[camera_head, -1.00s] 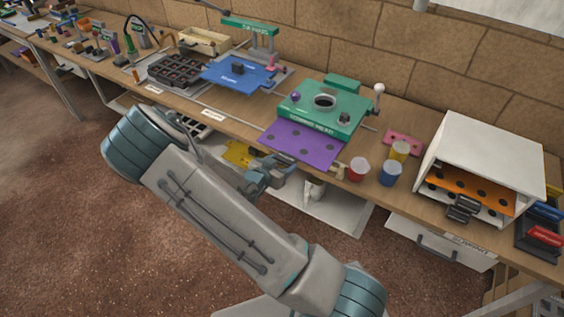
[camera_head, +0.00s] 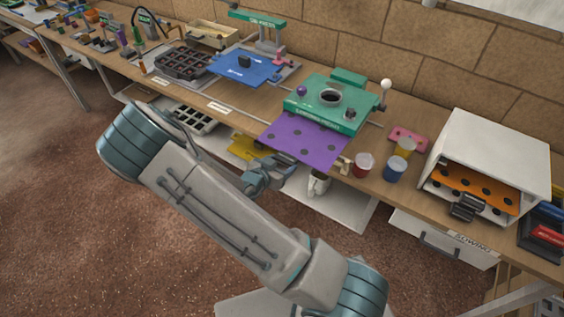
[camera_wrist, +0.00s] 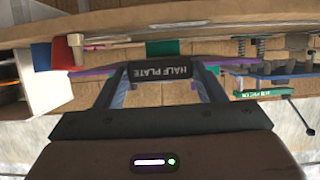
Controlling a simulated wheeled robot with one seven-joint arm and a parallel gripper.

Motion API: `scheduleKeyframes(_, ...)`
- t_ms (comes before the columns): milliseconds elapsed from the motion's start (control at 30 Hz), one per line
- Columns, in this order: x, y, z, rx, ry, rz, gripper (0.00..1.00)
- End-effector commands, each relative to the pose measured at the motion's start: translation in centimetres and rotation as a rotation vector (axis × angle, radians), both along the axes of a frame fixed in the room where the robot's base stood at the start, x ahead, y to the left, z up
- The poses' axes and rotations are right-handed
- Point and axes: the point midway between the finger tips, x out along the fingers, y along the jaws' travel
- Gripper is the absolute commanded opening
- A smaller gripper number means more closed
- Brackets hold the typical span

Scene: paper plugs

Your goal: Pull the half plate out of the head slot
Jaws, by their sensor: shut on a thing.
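The half plate is a purple sheet with dark round holes (camera_head: 300,138), jutting out from the front of the green head (camera_head: 330,102). Its rear part is hidden under the head. In the wrist view its black handle, marked HALF PLATE (camera_wrist: 172,71), sits between my two fingers. My gripper (camera_head: 284,160) is at the plate's front edge in the head view, and it also shows in the wrist view (camera_wrist: 160,80). It is shut on the handle. The plate looks about level, its front part over the bench edge.
Red (camera_head: 363,165), blue (camera_head: 395,169) and yellow cups (camera_head: 404,148) stand just right of the plate. A white box (camera_head: 490,150) with an orange plate is further right. A blue plate press (camera_head: 240,66) stands to the left. A white shelf (camera_head: 340,208) lies below the bench.

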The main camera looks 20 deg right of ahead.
Motion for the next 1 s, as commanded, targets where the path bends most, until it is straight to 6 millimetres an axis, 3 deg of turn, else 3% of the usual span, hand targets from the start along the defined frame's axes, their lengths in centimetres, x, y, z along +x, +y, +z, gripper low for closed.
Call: scheduleKeyframes(1000, -1.9, 2.4, 0.0, 0.0, 0.0, 0.0, 0.34)
